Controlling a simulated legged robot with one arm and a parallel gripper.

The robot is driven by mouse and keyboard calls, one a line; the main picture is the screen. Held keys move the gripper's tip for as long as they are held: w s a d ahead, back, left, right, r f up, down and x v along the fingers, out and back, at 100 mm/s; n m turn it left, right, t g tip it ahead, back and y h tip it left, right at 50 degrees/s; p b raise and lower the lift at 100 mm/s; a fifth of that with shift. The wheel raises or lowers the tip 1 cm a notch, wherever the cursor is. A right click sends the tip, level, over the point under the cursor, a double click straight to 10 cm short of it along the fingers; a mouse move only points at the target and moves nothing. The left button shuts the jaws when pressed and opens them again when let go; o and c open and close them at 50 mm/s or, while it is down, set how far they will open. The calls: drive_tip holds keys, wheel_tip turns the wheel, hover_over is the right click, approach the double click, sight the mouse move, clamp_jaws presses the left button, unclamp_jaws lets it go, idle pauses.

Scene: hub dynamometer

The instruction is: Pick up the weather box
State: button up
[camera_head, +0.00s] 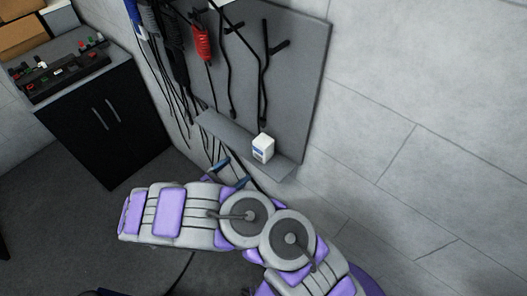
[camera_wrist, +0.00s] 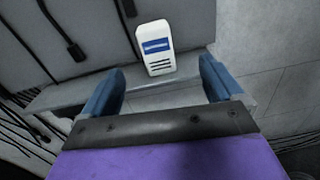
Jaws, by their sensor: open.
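The weather box (camera_head: 262,148) is a small white box with a blue label, standing upright on a narrow grey shelf (camera_head: 226,133) on the wall panel. In the wrist view the weather box (camera_wrist: 155,48) shows its blue label and dark slots, beyond and between the two fingers. My gripper (camera_wrist: 160,78) is open and empty, with blue fingers on either side and a gap to the box. In the head view my gripper (camera_head: 231,173) is below and left of the box, partly hidden by my arm.
Black cables (camera_head: 264,75) and a red coiled cable (camera_head: 201,42) hang on the grey panel (camera_head: 297,75) above the shelf. A black cabinet (camera_head: 95,125) with a control board (camera_head: 60,68) stands at left. The wall at right is bare.

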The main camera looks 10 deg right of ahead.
sight(257, 151)
drive_tip(key=shift+n+t, duration=0.4)
drive_tip(key=shift+n, duration=0.1)
drive_tip(key=x, duration=0.3)
drive_tip(key=f+b+x, duration=0.1)
drive_tip(key=x, duration=0.3)
drive_tip(key=f+x, duration=0.1)
drive_tip(key=x, duration=0.2)
drive_tip(key=shift+w, duration=0.3)
drive_tip(key=shift+b+x, duration=0.7)
drive_tip(key=shift+x, duration=1.55)
drive_tip(key=shift+w+d+r, duration=0.15)
drive_tip(key=shift+w+d, duration=0.05)
drive_tip(key=shift+d, duration=0.25)
drive_tip(key=shift+a, duration=0.45)
drive_tip(key=c, duration=0.7)
drive_tip(key=shift+d, duration=0.3)
drive_tip(key=c, duration=0.6)
drive_tip(key=shift+o, duration=0.2)
